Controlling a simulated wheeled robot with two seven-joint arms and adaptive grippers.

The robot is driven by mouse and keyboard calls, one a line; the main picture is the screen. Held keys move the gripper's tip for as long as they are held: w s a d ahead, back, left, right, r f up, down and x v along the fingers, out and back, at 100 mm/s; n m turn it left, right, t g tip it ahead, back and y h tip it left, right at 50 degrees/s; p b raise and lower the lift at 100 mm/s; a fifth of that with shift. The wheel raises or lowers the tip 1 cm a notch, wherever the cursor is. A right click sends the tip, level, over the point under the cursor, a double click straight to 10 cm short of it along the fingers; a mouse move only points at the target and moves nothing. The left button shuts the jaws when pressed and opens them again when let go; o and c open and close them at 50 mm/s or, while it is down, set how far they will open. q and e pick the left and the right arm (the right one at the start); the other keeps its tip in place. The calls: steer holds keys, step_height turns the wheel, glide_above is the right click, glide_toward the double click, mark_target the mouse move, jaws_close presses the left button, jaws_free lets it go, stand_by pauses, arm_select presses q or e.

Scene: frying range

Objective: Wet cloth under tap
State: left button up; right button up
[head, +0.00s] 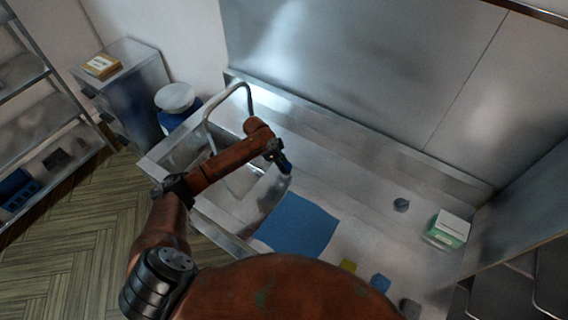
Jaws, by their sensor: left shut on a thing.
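My left gripper (275,151) is shut on a small dark blue cloth (286,165), which is partly hidden by the fingers. It is above the right side of the sink (168,153), near the sink's right edge. The tap (228,92), a bent metal pipe, arches over the sink behind and left of the gripper. The cloth is apart from the tap's pipe. My left forearm hides part of the basin and the tap's lower end. I cannot tell whether water runs. My right gripper is not in view.
A flat blue mat (298,225) lies on the steel counter right of the sink.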

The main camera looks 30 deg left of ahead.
arm_select(q)
steer(key=o, duration=1.1)
steer(key=shift+o, duration=0.3)
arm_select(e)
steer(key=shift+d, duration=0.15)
arm_select(q)
steer(key=shift+r, duration=0.1)
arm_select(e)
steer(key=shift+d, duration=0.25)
arm_select(q)
steer(key=v, duration=1.2)
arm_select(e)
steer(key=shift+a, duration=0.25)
arm_select(q)
steer(key=shift+w, duration=0.1)
